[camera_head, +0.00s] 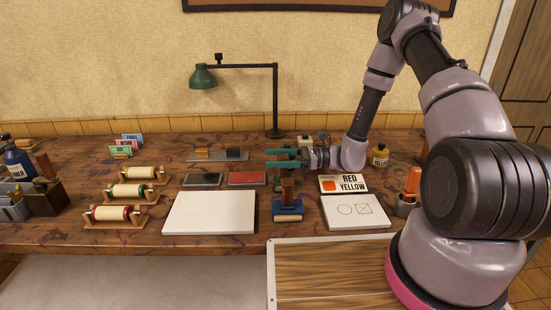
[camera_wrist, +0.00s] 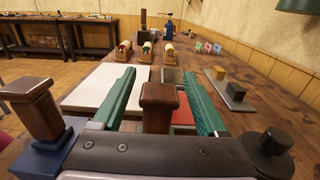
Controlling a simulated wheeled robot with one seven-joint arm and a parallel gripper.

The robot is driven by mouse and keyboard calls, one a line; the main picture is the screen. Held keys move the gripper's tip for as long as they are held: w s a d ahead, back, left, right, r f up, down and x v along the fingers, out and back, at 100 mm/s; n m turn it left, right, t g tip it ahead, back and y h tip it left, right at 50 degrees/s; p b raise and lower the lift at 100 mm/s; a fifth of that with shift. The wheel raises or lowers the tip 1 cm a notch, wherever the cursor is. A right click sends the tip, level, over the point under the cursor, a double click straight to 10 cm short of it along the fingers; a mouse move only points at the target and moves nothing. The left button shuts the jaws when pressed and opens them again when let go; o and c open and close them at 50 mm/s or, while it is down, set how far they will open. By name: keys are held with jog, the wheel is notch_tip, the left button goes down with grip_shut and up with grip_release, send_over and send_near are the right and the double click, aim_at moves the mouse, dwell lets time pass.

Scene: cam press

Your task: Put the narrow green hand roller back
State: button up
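My gripper (camera_head: 284,160) points left over the middle of the table. In the wrist view its two teal fingers (camera_wrist: 160,85) are apart, one on each side of an upright brown wooden handle (camera_wrist: 158,105), with narrow gaps visible. This handle's lower part is hidden by my gripper. In the head view a little green (camera_head: 277,182) shows below the fingers, mostly covered, so I cannot tell clearly that it is the narrow green hand roller. A blue hand roller (camera_head: 287,212) with a brown handle stands nearer; its handle also shows at the wrist view's left (camera_wrist: 32,105).
Three cream rollers on wooden cradles (camera_head: 131,191) stand at left. A white slab (camera_head: 210,212) lies before a dark plate and a red plate (camera_head: 247,178). A green lamp (camera_head: 203,77) stands behind.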

jog(key=shift+d+r, duration=0.15)
jog(key=d, duration=1.2)
jog(key=s+d+r+n+t+h, duration=0.2)
jog(key=s+d+r+n+h, duration=0.1)
jog(key=r, duration=0.8)
jog(key=s+d+r+n+t+h, duration=0.2)
jog(key=s+r+n+h, duration=0.4)
jog(key=s+r, duration=0.3)
jog(key=s+d+r+n+t+h, duration=0.3)
jog(key=r+h, duration=0.4)
jog(key=r, duration=0.6)
jog(key=s+d+n, duration=0.1)
jog(key=s, duration=0.1)
jog(key=shift+s+d+n, duration=0.25)
jog(key=shift+s+n, duration=0.15)
